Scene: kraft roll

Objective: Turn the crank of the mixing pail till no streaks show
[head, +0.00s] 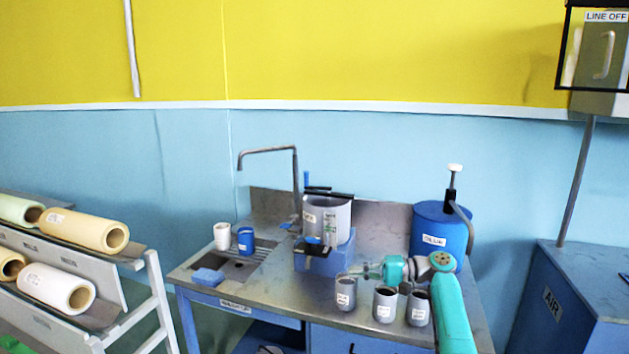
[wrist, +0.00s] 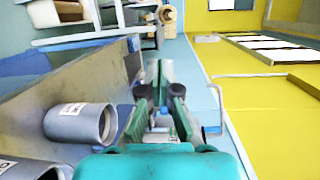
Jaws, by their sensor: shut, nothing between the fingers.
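The inside of the pail is hidden, so I cannot see any streaks. My gripper (head: 366,270) is right of and in front of the pail, above the small cups, apart from the crank. It is shut and empty; its fingers (wrist: 165,92) also show in the wrist view.
Grey cups (head: 384,304) stand close under my gripper; one shows in the wrist view (wrist: 78,122). A blue glue drum (head: 440,236) with a pump is behind right. A tap (head: 296,180), sink, white cup (head: 222,236) and blue cup (head: 245,240) are left.

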